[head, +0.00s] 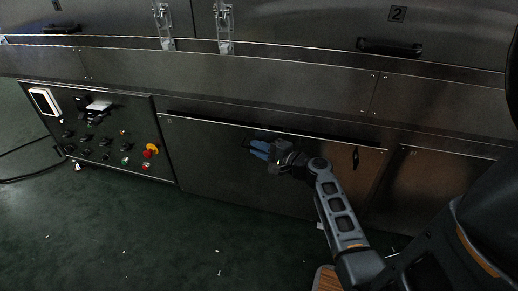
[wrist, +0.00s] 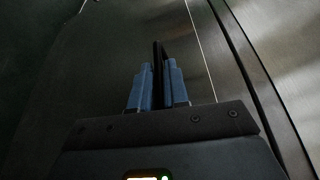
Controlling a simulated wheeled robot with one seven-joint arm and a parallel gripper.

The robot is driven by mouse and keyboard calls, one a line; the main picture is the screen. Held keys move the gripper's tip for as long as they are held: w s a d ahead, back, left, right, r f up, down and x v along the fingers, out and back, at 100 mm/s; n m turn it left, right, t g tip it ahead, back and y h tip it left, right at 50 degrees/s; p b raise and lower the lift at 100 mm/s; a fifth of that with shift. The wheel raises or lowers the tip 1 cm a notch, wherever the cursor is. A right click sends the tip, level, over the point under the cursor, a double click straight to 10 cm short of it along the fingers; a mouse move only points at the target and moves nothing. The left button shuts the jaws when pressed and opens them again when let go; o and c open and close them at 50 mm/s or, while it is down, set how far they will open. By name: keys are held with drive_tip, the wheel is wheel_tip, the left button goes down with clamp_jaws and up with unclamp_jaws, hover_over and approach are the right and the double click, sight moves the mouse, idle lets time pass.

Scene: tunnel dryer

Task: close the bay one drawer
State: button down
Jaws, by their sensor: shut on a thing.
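The drawer front (head: 215,165) is a wide dark metal panel low in the machine, right of the control panel; it also shows in the wrist view (wrist: 85,75). Its top edge shows as a bright line; I cannot tell surely how far it stands out from the body. My gripper (head: 261,149), with blue fingers, is at the upper middle of this front. In the wrist view my gripper (wrist: 158,88) is shut with its fingers on either side of a thin black handle (wrist: 157,52). The fingers mostly hide the handle in the head view.
A control panel (head: 110,140) with a red emergency button (head: 151,150) stands at left. A dark latch (head: 355,158) is on the front's right side. Another panel (head: 430,190) is farther right. Doors with handles (head: 389,48) are above. The green floor (head: 130,235) in front is mostly clear.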

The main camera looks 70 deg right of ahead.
sight(263, 140)
drive_tip(key=shift+d, duration=0.1)
drive_tip(key=shift+w+d+b, duration=0.15)
drive_tip(key=shift+d+b, duration=0.4)
drive_tip(key=shift+d, duration=1.55)
drive_tip(key=c, duration=1.2)
unclamp_jaws()
drive_tip(key=p+v, duration=0.1)
drive_tip(key=v, duration=0.6)
drive_tip(key=shift+s+p, duration=0.4)
